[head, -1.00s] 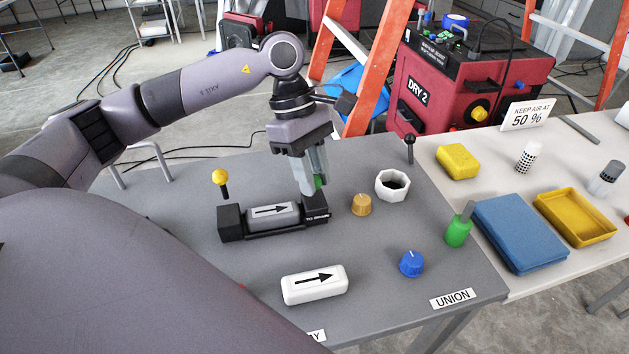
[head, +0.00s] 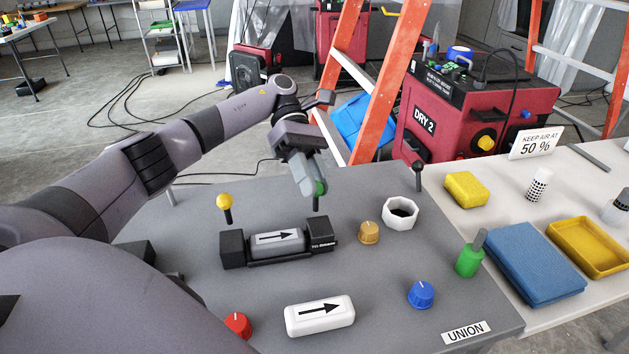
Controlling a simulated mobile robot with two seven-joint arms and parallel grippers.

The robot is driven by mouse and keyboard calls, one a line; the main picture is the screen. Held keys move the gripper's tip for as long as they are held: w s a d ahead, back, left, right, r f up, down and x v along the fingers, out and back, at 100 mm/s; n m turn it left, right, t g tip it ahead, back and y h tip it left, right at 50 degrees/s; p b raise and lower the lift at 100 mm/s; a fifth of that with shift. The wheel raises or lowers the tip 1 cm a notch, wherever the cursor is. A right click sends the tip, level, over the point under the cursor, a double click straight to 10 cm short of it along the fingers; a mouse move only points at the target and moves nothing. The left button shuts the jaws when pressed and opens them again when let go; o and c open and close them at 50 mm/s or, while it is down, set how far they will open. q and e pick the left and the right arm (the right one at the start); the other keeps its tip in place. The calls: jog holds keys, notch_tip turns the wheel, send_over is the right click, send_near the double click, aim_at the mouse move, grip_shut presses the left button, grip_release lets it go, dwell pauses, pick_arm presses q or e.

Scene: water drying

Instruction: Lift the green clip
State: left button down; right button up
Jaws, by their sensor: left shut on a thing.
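The green clip (head: 320,188) has a green head and a dark stem (head: 316,204). My left gripper (head: 314,186) is shut on its head, and the fingers hide part of it. The stem points down over the right black end block (head: 320,229) of a holder, and its lower end looks just clear of the block. A grey piece with an arrow (head: 277,242) lies in the holder. A yellow-headed clip (head: 225,203) stands upright at the left end block. My right gripper is not in view.
An orange ladder (head: 392,75) stands behind the grey table.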

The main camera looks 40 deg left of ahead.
pick_arm(q)
jog(key=shift+a, duration=0.1)
dwell(0.4)
jog(key=c, duration=0.9)
grip_release()
notch_tip(320, 180, up, 20)
jog(key=p, duration=0.6)
